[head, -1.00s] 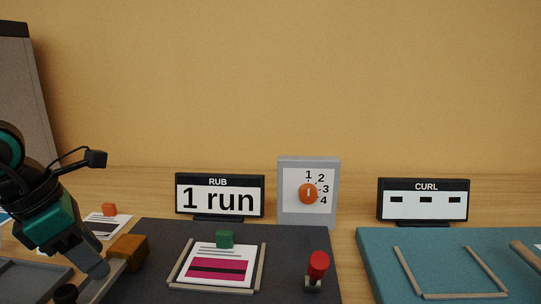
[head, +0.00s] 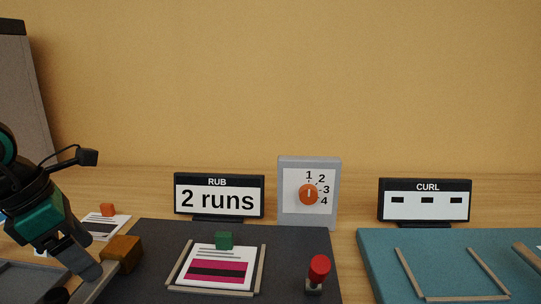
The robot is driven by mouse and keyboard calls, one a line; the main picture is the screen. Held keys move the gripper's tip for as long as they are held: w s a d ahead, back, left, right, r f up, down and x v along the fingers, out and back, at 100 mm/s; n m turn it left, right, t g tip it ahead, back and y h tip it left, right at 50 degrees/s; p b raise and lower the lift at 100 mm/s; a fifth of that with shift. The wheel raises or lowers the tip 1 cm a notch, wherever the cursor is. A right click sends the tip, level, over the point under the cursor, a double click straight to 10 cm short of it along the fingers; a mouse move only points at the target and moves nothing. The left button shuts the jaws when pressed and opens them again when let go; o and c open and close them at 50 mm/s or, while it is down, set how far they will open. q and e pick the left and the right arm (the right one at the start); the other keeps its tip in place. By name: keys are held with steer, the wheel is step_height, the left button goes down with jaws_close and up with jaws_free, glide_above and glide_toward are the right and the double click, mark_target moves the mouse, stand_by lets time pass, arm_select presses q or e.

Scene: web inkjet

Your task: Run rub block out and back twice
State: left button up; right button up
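A brown block (head: 123,253), which seems to be the rub block, sits at the left edge of the dark mat (head: 150,235). My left gripper (head: 90,268) is just left of it, pointing down and to the right. Its finger overlaps the block's left side in the picture; I cannot tell whether they touch or whether the fingers are closed. The RUB sign (head: 219,198) reads "2 runs". My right gripper is out of view.
A red-topped lever (head: 319,270) stands on the mat's right part. Behind it is a grey dial box (head: 309,170) with an orange knob set near 1. A CURL sign (head: 424,200) stands behind a teal board (head: 380,270).

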arm_select(q)
steer(key=shift+s+a+f+g+p, duration=0.1)
steer(key=shift+a+f+g+p, duration=0.25)
steer(key=shift+p, duration=0.4)
step_height(320, 180, up, 6)
steer(key=p, duration=0.4)
steer(key=shift+d+f, duration=0.1)
steer(key=shift+f, duration=0.05)
